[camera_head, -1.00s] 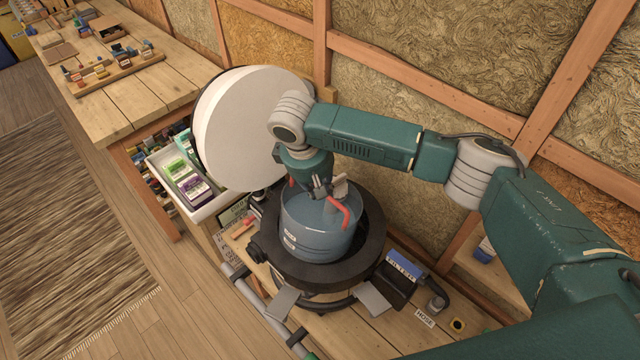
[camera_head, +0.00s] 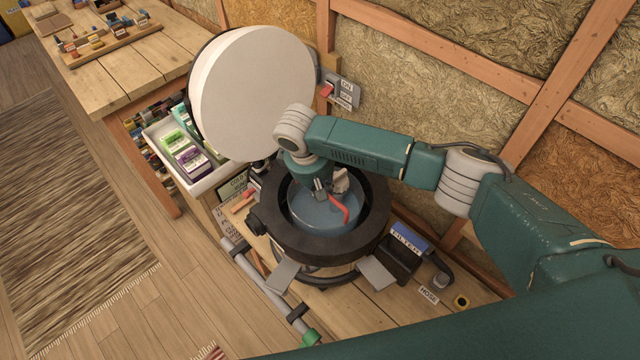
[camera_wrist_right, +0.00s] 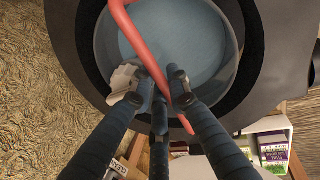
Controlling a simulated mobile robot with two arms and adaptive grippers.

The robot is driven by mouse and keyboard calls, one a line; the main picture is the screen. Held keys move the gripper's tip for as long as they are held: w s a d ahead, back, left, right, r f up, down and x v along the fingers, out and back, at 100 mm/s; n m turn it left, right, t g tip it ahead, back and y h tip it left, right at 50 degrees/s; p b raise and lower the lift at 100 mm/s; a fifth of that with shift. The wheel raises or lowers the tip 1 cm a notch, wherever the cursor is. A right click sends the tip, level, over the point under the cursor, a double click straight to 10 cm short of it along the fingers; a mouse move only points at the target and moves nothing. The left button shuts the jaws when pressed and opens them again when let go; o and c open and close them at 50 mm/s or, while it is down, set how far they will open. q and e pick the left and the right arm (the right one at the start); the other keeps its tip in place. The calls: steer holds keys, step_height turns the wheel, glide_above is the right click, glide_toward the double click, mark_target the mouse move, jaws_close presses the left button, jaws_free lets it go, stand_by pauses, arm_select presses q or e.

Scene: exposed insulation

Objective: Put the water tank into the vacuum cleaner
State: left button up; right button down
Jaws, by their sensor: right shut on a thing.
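The blue translucent water tank (camera_head: 318,219) with a red handle (camera_head: 341,206) sits down inside the round opening of the dark vacuum cleaner (camera_head: 275,232). Only its upper part shows above the black rim. The vacuum's large white round lid (camera_head: 250,95) stands open behind. My right gripper (camera_head: 326,187) is above the tank, shut on its red handle. In the right wrist view the handle (camera_wrist_right: 136,35) runs between my fingers (camera_wrist_right: 160,92), with the blue tank (camera_wrist_right: 185,40) below and the black rim around it. My left gripper is not in view.
A filter box (camera_head: 402,255) and hose fitting (camera_head: 440,281) are right of the vacuum. A drawer of packages (camera_head: 187,155) is to the left. A grey rail (camera_head: 262,285) runs along the front. The insulated wall (camera_head: 430,80) is close behind.

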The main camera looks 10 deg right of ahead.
step_height(320, 180, down, 5)
steer(key=b, duration=0.2)
steer(key=shift+w+a+f+b, duration=0.1)
steer(key=shift+w+f+b, duration=0.05)
steer(key=shift+b, duration=0.15)
steer(key=c, duration=1.6)
jaws_free()
steer(key=shift+s, duration=0.2)
